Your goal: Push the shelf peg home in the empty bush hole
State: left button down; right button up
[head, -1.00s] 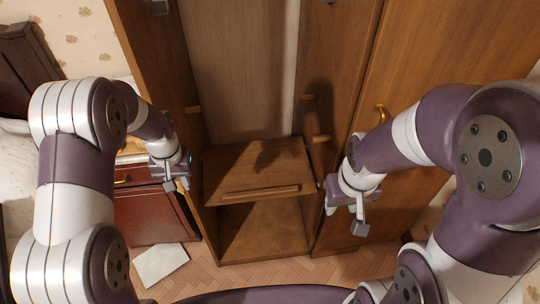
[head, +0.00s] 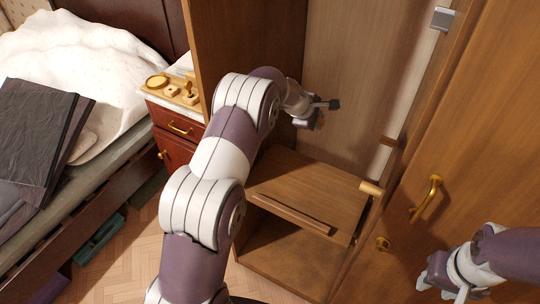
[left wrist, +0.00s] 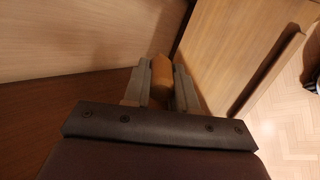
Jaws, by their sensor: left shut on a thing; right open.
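My left gripper (head: 322,112) is inside the open wardrobe, above the wooden shelf (head: 310,188). It is shut on a short round wooden peg (left wrist: 161,72), seen between its fingers in the left wrist view. The gripper (left wrist: 160,88) hides part of the peg there. Two other pegs stick out of the wardrobe's right wall, a lower peg (head: 371,188) and an upper peg (head: 389,142). My left arm hides much of the left wall. I cannot make out the empty bush hole. My right gripper (head: 447,284) is open, in front of the right door at the lower right.
The right door (head: 460,160) has a brass handle (head: 426,200). A red-brown nightstand (head: 176,128) with a small wooden tray stands left of the wardrobe, beside the bed (head: 90,70).

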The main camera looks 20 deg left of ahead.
pick_arm(q)
jog(key=shift+w+a+f+n+t+y, duration=0.15)
jog(key=shift+w+n+t+y, duration=0.2)
jog(key=shift+n, duration=0.2)
jog(key=shift+w+a+f+n+t+y, duration=0.15)
jog(key=shift+w+n+t+y, duration=0.15)
jog(key=shift+n, duration=0.25)
jog(key=s+a+f+n+t+y+b, duration=0.1)
jog(key=s+a+f+n+y+b, duration=0.2)
jog(key=a+n+y+b, duration=0.75)
jog(key=s+d+f+n+g+y+b, duration=0.15)
jog(key=s+f+n+g+y, duration=0.25)
jog(key=s+n+g+y, duration=0.5)
jog(key=shift+t, duration=0.25)
jog(key=a, duration=0.2)
jog(key=a+b, duration=0.1)
jog(key=a, duration=0.1)
jog(key=w+a, duration=0.1)
jog(key=shift+a+r+b, duration=0.25)
jog(key=shift+a+b, duration=0.05)
jog(key=shift+a, duration=0.1)
pick_arm(e)
notch_tip(320, 180, down, 14)
jog(key=shift+f, duration=0.15)
pick_arm(q)
jog(key=shift+s, duration=0.1)
pick_arm(e)
jog(key=shift+w+d, duration=0.1)
